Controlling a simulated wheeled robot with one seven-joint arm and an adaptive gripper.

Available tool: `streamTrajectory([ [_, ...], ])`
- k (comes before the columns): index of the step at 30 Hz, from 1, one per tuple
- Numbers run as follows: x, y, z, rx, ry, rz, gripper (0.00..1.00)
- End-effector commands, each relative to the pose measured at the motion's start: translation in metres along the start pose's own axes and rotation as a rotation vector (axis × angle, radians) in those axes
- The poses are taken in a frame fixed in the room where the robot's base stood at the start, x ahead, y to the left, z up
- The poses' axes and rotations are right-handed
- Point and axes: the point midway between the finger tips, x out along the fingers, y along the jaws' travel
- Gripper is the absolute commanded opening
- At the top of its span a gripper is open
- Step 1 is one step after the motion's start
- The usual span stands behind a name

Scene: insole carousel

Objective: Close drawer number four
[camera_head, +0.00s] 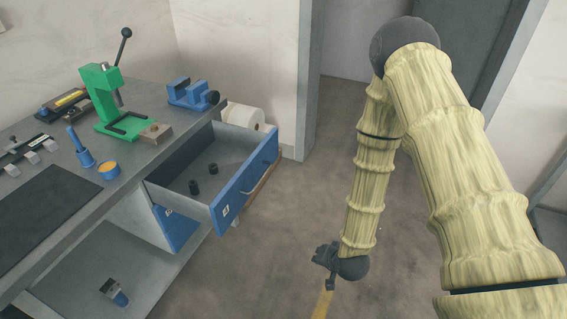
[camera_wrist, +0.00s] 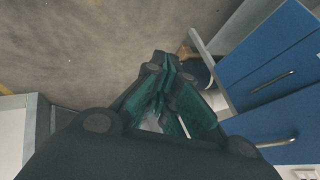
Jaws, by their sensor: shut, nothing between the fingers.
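A drawer (camera_head: 249,187) with a blue front and grey inside stands pulled out from under the workbench. A small white label is on its front, and its number is too small to read surely. Two small dark cylindrical parts (camera_head: 203,178) lie inside it. My gripper (camera_head: 327,268) hangs over the floor to the right of the drawer, clear of its front. In the wrist view my gripper (camera_wrist: 168,68) is shut and empty. Blue fronts with metal handles (camera_wrist: 272,84) show there at the right; which drawer each is cannot be told.
The workbench (camera_head: 138,170) carries a green press (camera_head: 101,98), a blue vise (camera_head: 188,94) and a blue tool (camera_head: 80,150). Floor (camera_head: 285,235) between drawer and gripper is clear.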

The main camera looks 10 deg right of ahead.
Motion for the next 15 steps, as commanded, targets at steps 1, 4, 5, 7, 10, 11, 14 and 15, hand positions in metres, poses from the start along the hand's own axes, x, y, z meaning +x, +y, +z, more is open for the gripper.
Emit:
streamTrajectory([
  [1,0.021,-0.006,-0.011,0.039,0.038,-0.04,0.0],
  [4,0.04,-0.025,-0.038,0.124,0.104,-0.117,0.0],
  [5,0.045,-0.031,-0.047,0.149,0.122,-0.142,0.0],
  [7,0.056,-0.044,-0.066,0.207,0.162,-0.201,0.0],
  [10,0.068,-0.064,-0.093,0.29,0.213,-0.292,0.0],
  [11,0.071,-0.07,-0.102,0.315,0.228,-0.319,0.0],
  [14,0.078,-0.089,-0.129,0.394,0.27,-0.415,0.0],
  [15,0.08,-0.096,-0.14,0.425,0.286,-0.455,0.0],
])
